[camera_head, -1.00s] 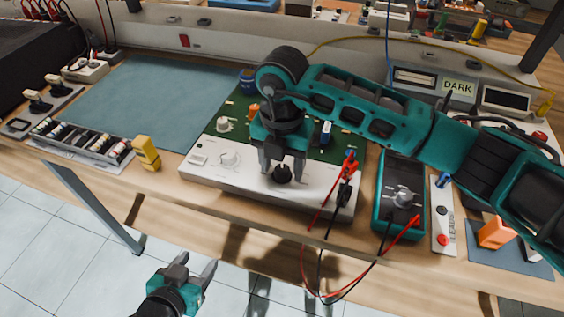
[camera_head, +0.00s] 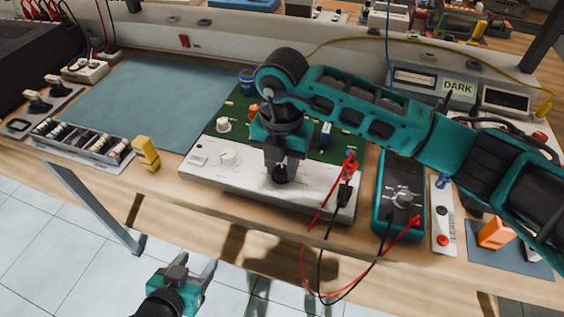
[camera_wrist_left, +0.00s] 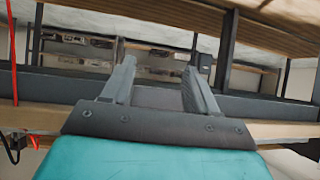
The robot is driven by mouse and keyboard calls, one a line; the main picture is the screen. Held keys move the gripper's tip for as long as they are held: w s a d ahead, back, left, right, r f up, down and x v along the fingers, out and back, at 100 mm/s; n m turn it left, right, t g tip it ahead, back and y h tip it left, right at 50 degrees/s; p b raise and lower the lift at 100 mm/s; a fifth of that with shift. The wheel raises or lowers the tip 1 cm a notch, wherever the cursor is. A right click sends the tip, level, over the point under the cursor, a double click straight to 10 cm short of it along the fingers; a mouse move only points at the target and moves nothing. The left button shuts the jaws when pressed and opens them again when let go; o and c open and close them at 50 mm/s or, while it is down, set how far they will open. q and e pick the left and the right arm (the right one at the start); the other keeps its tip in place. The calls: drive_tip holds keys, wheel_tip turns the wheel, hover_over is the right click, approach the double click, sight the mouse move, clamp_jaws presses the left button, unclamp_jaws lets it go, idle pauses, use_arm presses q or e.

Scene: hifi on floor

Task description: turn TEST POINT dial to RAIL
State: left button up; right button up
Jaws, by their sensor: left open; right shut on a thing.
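A white-fronted unit (camera_head: 315,194) with an open green circuit board lies on the bench. On its front panel a black dial knob (camera_head: 281,175) sits right of a white knob (camera_head: 229,158). My right gripper (camera_head: 281,166) comes down from above and is shut on the black dial knob, hiding most of it. The TEST POINT and RAIL markings cannot be read. My left gripper (camera_head: 197,271) is open and empty in front of the bench, below its edge. Its spread fingers also show in the left wrist view (camera_wrist_left: 160,70).
Red and black leads hang over the bench edge by a teal meter (camera_head: 400,170) right of the unit. A yellow object (camera_head: 146,153) and a tray of parts (camera_head: 82,146) lie at left. A blue-grey mat (camera_head: 150,98) is clear. My right arm spans the bench's right side.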

use_arm(q)
drive_tip(key=shift+f, duration=0.15)
use_arm(e)
drive_tip(key=shift+n+b, duration=0.7)
drive_tip(key=shift+n, duration=0.3)
drive_tip(key=shift+f+n+b, duration=0.1)
drive_tip(key=shift+n+b, duration=0.5)
drive_tip(key=shift+n, duration=0.3)
drive_tip(key=n+b, duration=0.1)
drive_tip(key=n, duration=0.1)
drive_tip(key=shift+n+b, duration=0.3)
drive_tip(key=shift+b, duration=0.1)
drive_tip(key=n+b, duration=0.2)
drive_tip(key=n, duration=0.1)
drive_tip(key=shift+n, duration=0.3)
drive_tip(key=n+b, duration=0.2)
drive_tip(key=shift+n, duration=0.3)
drive_tip(key=shift+n+b, duration=0.65)
drive_tip(key=shift+n, duration=0.35)
use_arm(q)
wheel_tip(320, 180, down, 6)
drive_tip(key=w+d+h, duration=0.1)
drive_tip(key=d, duration=0.1)
drive_tip(key=shift+w+d+b, duration=0.25)
drive_tip(key=shift+d+b, duration=0.05)
drive_tip(key=shift+d, duration=0.1)
use_arm(e)
drive_tip(key=shift+n, duration=0.7)
